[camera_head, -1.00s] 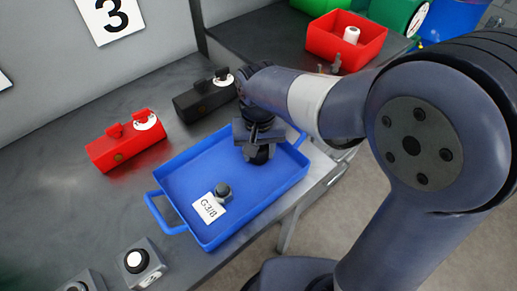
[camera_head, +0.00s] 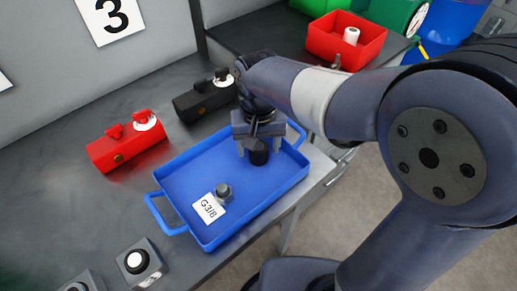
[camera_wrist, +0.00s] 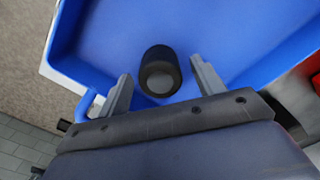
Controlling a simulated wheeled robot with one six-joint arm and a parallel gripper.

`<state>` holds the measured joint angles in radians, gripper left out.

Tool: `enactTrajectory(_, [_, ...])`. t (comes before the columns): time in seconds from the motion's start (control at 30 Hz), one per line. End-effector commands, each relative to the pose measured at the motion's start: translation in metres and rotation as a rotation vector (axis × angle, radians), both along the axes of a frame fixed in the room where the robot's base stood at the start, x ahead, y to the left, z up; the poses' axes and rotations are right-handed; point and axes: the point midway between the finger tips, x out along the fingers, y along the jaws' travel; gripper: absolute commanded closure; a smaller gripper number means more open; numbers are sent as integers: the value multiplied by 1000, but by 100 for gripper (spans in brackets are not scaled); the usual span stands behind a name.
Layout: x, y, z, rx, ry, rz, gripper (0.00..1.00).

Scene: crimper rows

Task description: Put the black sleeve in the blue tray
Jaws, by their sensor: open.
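The blue tray (camera_head: 185,180) lies on the dark bench in the head view, and its floor and walls (camera_wrist: 280,60) fill much of the wrist view. The black sleeve (camera_head: 259,153) is in the tray, near its right end. In the wrist view the black sleeve (camera_wrist: 160,70) stands on the tray floor, seen from above at a slant. My gripper (camera_wrist: 158,88) is open, its fingers apart on either side of the sleeve's near end with gaps to it. In the head view my gripper (camera_head: 257,140) is just above the sleeve.
A grey fitting (camera_head: 223,191) and a white label (camera_head: 209,208) are in the tray. A red block (camera_head: 125,142) and a black block (camera_head: 204,97) stand behind it. A red bin (camera_head: 330,41) holding a white piece is at the back right. Grey blocks stand at the front left.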

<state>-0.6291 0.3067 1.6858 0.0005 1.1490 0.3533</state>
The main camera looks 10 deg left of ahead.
Motion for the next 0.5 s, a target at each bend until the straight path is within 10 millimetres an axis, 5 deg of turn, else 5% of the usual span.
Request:
enactTrajectory(0.3, [0,0,70,3,-4,0,36])
enactTrajectory(0.5, [0,0,93,0,-1,0,36])
